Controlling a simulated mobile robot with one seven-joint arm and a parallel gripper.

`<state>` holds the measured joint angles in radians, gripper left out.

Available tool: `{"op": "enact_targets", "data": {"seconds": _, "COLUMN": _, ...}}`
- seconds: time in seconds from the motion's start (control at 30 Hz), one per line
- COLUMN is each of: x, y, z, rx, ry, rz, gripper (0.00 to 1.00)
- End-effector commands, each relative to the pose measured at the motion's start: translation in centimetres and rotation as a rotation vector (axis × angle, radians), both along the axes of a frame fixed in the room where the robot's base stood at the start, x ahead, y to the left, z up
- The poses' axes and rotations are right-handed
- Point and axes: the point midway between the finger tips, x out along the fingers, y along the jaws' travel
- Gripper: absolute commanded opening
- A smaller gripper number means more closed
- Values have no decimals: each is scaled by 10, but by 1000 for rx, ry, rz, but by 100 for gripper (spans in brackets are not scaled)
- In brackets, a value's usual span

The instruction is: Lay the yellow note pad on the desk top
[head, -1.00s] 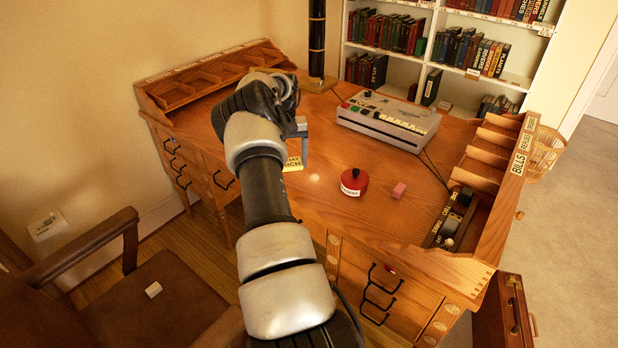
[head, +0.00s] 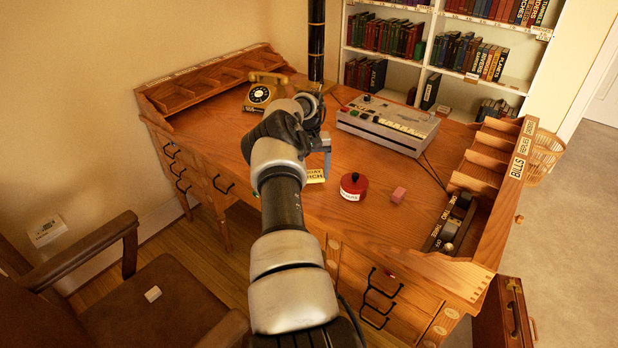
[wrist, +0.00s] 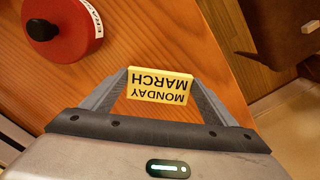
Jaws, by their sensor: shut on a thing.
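The yellow note pad (wrist: 160,86) reads MONDAY MARCH, upside down in the wrist view. My gripper (wrist: 158,92) is shut on it, one finger at each side. In the head view the pad (head: 315,176) shows below the gripper (head: 318,165), partly hidden by it. The pad is over the front middle part of the wooden desk top (head: 360,225). I cannot tell whether it touches the wood or hangs just above it.
A red round tin (head: 353,187) with a black knob stands close right of the pad. Beyond are a pink block (head: 398,195), a grey machine (head: 388,125) and a rotary telephone (head: 264,93). Bare wood lies in front of the tin. A brown chair (head: 150,300) stands left.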

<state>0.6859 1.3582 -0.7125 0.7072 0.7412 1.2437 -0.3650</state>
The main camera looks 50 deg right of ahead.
Motion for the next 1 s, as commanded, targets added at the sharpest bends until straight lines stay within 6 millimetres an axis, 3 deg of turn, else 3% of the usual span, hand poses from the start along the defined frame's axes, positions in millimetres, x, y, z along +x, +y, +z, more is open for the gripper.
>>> {"op": "enact_targets", "data": {"seconds": 0.1, "x": 0, "y": 1, "z": -17, "rx": 1, "ry": 2, "rz": 1, "gripper": 59}}
{"op": "enact_targets", "data": {"seconds": 0.47, "x": 0, "y": 0, "z": -22, "rx": 0, "ry": 0, "rz": 1, "gripper": 59}}
{"op": "enact_targets", "data": {"seconds": 0.5, "x": 0, "y": 0, "z": -21, "rx": 0, "ry": 0, "rz": 1, "gripper": 82}}
{"op": "enact_targets", "data": {"seconds": 0.6, "x": 0, "y": 0, "z": -20, "rx": 0, "ry": 1, "rz": 0, "gripper": 99}}
{"op": "enact_targets", "data": {"seconds": 1.0, "x": 0, "y": 0, "z": -13, "rx": -1, "ry": -1, "rz": 1, "gripper": 99}}
